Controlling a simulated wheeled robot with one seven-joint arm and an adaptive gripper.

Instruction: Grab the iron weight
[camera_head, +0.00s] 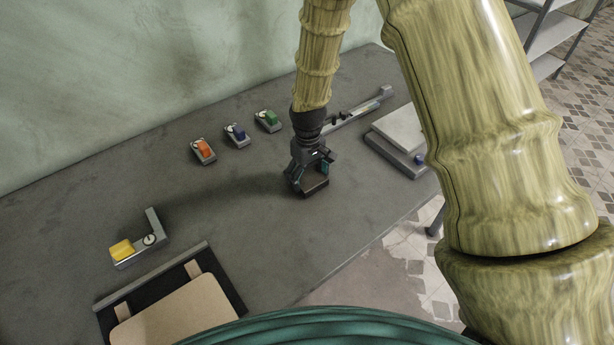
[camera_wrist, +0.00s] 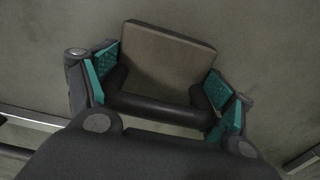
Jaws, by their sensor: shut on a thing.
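The iron weight is a dark block with a black rounded handle-like part. In the wrist view the weight (camera_wrist: 168,52) sits between the teal pads of my gripper (camera_wrist: 166,95), one pad on each side. In the head view my gripper (camera_head: 311,174) points down over the grey table, and the weight (camera_head: 316,188) shows low between its fingers. My gripper is shut on the weight. Whether the weight touches the table or hangs just above it, I cannot tell. The fingers hide part of the weight in the head view.
On the grey table (camera_head: 75,210) stand small devices with orange (camera_head: 203,149), blue (camera_head: 236,134) and green (camera_head: 268,120) parts. A light flat-topped box (camera_head: 400,130) is right of my gripper. A yellow-topped device (camera_head: 122,250) and a tan board (camera_head: 175,320) are at the left.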

